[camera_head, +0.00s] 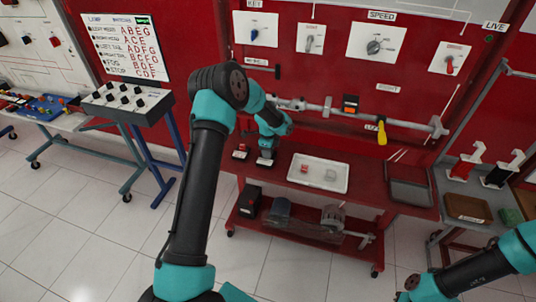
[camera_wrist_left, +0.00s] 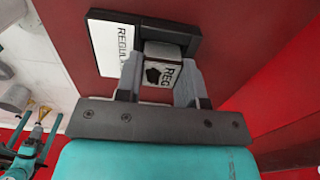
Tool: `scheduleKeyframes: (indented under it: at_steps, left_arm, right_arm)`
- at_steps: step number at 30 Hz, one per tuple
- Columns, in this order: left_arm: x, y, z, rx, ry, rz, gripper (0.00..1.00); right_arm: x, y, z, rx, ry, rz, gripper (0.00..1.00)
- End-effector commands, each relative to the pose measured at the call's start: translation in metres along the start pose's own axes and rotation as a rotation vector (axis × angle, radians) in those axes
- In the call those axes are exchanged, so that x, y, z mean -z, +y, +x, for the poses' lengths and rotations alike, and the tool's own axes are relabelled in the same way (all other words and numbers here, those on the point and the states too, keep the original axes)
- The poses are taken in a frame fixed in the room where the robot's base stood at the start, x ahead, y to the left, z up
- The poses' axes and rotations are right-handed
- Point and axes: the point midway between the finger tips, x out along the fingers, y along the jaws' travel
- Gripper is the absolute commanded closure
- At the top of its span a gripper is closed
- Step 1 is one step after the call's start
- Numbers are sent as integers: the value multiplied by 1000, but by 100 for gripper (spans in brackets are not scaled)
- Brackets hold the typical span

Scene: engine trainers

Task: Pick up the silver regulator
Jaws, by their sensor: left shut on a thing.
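My left gripper (camera_head: 265,158) reaches down to the red bench, left of the white tray. In the left wrist view its two grey fingers (camera_wrist_left: 163,85) are closed on either side of a small boxy silver regulator (camera_wrist_left: 160,73) with a dark-printed label. The regulator sits between the fingertips, close to a black-edged base with a white label (camera_wrist_left: 106,42) reading "REGUL…". I cannot tell whether it still touches that base. In the head view the regulator is mostly hidden by the gripper. Only part of my right arm shows at the lower right; its gripper is out of view.
A white tray (camera_head: 340,184) with small red and pale pieces lies on the red bench. A horizontal rod (camera_head: 340,111) with a yellow-handled part crosses behind. A grey tray (camera_head: 409,194) is further right.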

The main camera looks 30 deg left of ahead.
Motion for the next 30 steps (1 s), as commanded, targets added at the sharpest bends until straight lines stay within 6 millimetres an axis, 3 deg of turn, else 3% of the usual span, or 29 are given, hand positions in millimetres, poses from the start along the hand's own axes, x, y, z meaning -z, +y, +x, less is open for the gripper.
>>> scheduleKeyframes:
  at_steps: [8, 17, 23, 30]
  left_arm:
    - [0, 0, -4, 1, 0, 0, 88]
    - [0, -1, -35, 3, 0, 0, 88]
    - [7, 23, -38, -1, -1, 1, 88]
    - [21, 67, -43, -2, -1, 3, 88]
  right_arm:
    - [0, 0, 0, 0, 0, 0, 100]
    - [0, 0, 0, 0, 0, 0, 100]
    - [0, 0, 0, 0, 0, 0, 100]
    - [0, 0, 0, 0, 0, 0, 100]
